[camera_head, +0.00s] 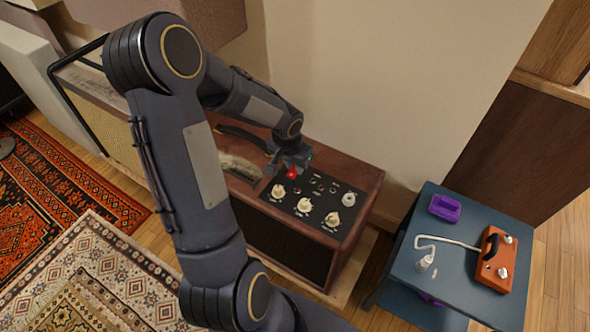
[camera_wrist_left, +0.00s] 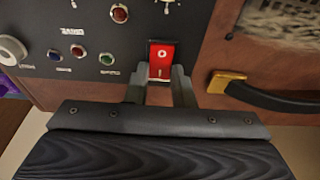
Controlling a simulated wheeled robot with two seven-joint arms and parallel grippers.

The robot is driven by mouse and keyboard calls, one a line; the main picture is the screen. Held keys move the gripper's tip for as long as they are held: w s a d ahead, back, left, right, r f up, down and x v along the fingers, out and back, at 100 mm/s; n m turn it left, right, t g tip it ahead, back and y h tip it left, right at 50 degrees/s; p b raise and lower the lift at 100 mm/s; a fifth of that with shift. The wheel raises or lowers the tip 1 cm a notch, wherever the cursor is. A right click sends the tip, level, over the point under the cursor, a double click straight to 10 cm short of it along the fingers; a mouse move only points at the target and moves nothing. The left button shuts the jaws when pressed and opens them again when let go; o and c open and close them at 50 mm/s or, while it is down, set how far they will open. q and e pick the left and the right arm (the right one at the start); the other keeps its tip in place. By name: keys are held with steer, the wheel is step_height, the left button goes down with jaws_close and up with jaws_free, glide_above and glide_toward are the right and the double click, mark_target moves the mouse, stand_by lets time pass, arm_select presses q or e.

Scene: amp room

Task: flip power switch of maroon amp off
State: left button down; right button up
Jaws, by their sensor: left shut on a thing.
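The maroon amp (camera_head: 362,182) is a wooden box against the wall, with a black control panel (camera_head: 310,190) on top. Its red power switch (camera_head: 292,173) sits at the panel's upper left edge. In the left wrist view the switch (camera_wrist_left: 161,58) is a red rocker marked 0 and 1. My left gripper (camera_head: 288,167) reaches down at the switch. In the wrist view its fingers (camera_wrist_left: 160,82) stand on either side of the switch's near end, shut on it. The switch's lower end is partly hidden between the fingers. My right gripper is out of view.
Several cream knobs (camera_head: 304,206) stand on the panel near the switch. A black carry handle with a brass end (camera_wrist_left: 228,82) lies beside the fingers in the wrist view. At right, a blue-grey table (camera_head: 455,285) holds an orange pedal (camera_head: 494,262) and a purple box (camera_head: 444,207).

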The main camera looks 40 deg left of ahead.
mark_target(290, 176)
arm_select(q)
steer(key=shift+f, duration=0.1)
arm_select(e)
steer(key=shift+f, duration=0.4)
arm_select(q)
steer(key=c, duration=1.2)
jaws_free()
steer(key=shift+c, duration=0.2)
steer(key=p+v, duration=0.3)
steer(key=v, duration=0.4)
steer(key=shift+s, duration=0.1)
steer(key=shift+s+d+r, duration=0.1)
steer(key=shift+s+r, duration=0.05)
steer(key=shift+r, duration=0.35)
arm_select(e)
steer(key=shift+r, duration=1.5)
